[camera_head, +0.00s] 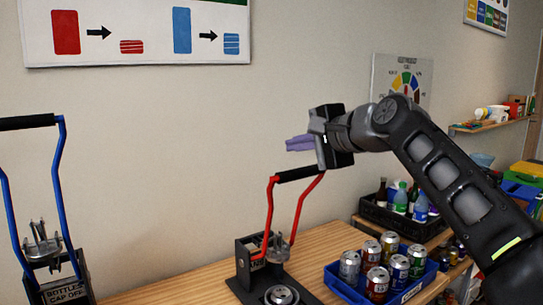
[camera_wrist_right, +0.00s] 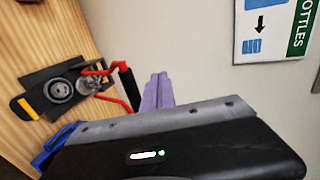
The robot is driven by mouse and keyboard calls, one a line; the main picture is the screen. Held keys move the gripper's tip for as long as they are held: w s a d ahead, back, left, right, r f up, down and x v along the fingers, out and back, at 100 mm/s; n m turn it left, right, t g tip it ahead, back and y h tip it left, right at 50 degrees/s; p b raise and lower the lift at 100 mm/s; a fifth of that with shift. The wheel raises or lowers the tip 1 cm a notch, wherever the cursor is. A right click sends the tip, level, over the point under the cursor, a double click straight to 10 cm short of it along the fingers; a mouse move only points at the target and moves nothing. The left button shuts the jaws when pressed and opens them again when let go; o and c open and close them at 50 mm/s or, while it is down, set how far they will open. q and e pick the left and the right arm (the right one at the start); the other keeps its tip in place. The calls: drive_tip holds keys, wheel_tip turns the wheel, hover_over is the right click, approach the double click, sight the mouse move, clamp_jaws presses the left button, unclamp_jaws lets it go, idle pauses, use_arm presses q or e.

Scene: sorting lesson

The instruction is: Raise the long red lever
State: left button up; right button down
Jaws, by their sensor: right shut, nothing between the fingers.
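The long red lever (camera_head: 269,220) stands upright on a dark can-press base (camera_head: 244,255) on the wooden table, its black handle bar (camera_head: 297,174) at the top. My right gripper (camera_head: 297,143) is just above the handle bar, with its purple fingers shut, pointing left and empty. In the right wrist view the purple fingers (camera_wrist_right: 157,92) lie beside the black handle (camera_wrist_right: 129,86), and the red lever (camera_wrist_right: 96,70) runs back to its base. I cannot tell whether the fingers touch the bar. My left gripper does not show.
A blue crate of several cans (camera_head: 345,289) stands right of the press. A similar press with a blue lever (camera_head: 62,190) stands at the left. A dark crate of bottles (camera_head: 375,213) is behind the cans. The wall is close behind.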

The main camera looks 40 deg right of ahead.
use_arm(q)
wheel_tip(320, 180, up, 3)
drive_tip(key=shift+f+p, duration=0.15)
drive_tip(key=shift+p, duration=1.1)
use_arm(e)
drive_tip(key=r+x, duration=0.1)
drive_tip(key=x, duration=1.2)
drive_tip(key=shift+w+d, duration=0.2)
drive_tip(key=shift+w, duration=0.15)
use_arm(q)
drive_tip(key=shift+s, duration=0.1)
use_arm(e)
drive_tip(key=shift+f, duration=0.2)
use_arm(q)
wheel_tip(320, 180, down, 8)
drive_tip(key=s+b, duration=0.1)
drive_tip(key=b, duration=0.6)
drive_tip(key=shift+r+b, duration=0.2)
drive_tip(key=shift+b, duration=0.1)
use_arm(e)
drive_tip(key=s+f, duration=0.5)
drive_tip(key=f, duration=0.7)
drive_tip(key=shift+s+f, duration=0.2)
drive_tip(key=shift+s, duration=0.2)
